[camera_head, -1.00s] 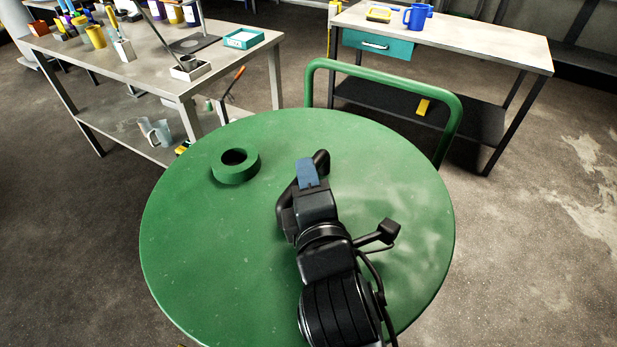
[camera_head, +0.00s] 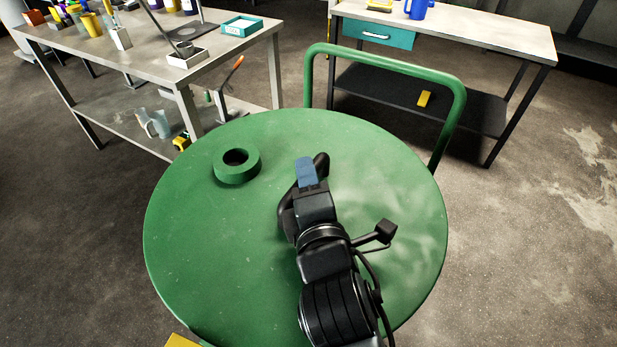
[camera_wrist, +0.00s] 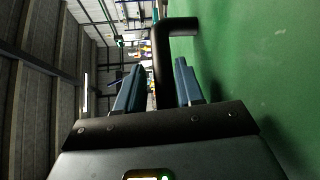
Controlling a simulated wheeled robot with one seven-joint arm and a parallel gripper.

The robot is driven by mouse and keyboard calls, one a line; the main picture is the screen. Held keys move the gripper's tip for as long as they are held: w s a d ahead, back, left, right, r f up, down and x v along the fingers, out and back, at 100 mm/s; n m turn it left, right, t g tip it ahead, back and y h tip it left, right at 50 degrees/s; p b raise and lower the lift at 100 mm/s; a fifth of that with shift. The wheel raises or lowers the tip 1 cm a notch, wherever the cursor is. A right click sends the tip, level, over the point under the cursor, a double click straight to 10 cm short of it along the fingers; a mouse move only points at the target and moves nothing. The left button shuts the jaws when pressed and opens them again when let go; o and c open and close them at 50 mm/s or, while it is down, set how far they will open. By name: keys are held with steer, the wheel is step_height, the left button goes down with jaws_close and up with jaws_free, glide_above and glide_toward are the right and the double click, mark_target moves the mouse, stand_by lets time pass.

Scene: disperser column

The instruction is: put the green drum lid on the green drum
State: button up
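The green drum lid (camera_head: 210,235) is a wide round disc in the middle of the head view, with a raised green ring (camera_head: 223,170) on its top. A black handle (camera_head: 322,163) rises from the lid; in the wrist view the handle (camera_wrist: 164,65) runs between the blue fingers. My gripper (camera_head: 306,172) is shut on this handle, though a narrow gap seems to show beside one finger in the wrist view. The lid's green face fills the right of that view. The green drum cannot be made out; the lid hides what lies below it.
A green tube rail (camera_head: 385,60) stands just behind the lid. A workbench (camera_head: 110,55) with containers is at back left, another bench (camera_head: 480,30) with a teal drawer at back right. A yellow edge (camera_head: 183,341) shows at bottom left. Open floor (camera_head: 530,230) lies right.

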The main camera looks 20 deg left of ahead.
steer(key=o, duration=0.4)
steer(key=shift+o, duration=0.2)
steer(key=shift+s+f, duration=0.1)
steer(key=shift+f, duration=0.05)
steer(key=v, duration=0.7)
steer(key=shift+s+d+r, duration=0.2)
steer(key=shift+s+r, duration=0.05)
steer(key=shift+r, duration=0.15)
